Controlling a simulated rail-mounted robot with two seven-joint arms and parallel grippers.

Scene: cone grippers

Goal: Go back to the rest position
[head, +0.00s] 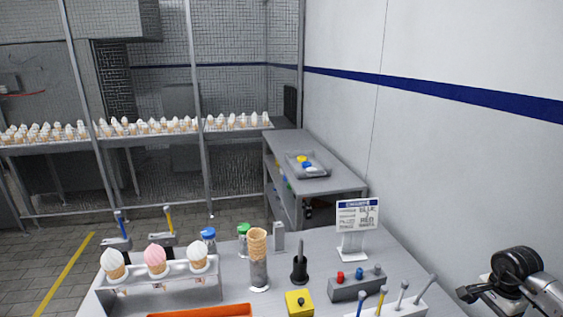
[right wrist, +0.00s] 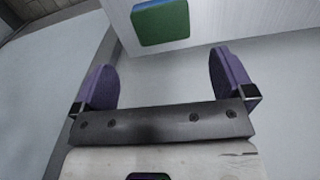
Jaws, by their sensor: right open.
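My right gripper (head: 478,296) shows at the right edge of the head view, beside the table and in front of the white wall. It is apart from everything on the table. In the right wrist view its two purple-padded fingers (right wrist: 165,78) are wide apart with nothing between them. My left gripper is in neither view.
The grey table (head: 225,275) carries a rack (head: 160,287) with three ice-cream cones, a cone stack (head: 258,245), a yellow block (head: 299,303), a button box (head: 357,284) and a sign (head: 357,218). A shelf unit (head: 330,173) stands behind. A green-and-blue patch (right wrist: 160,22) is ahead of the right fingers.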

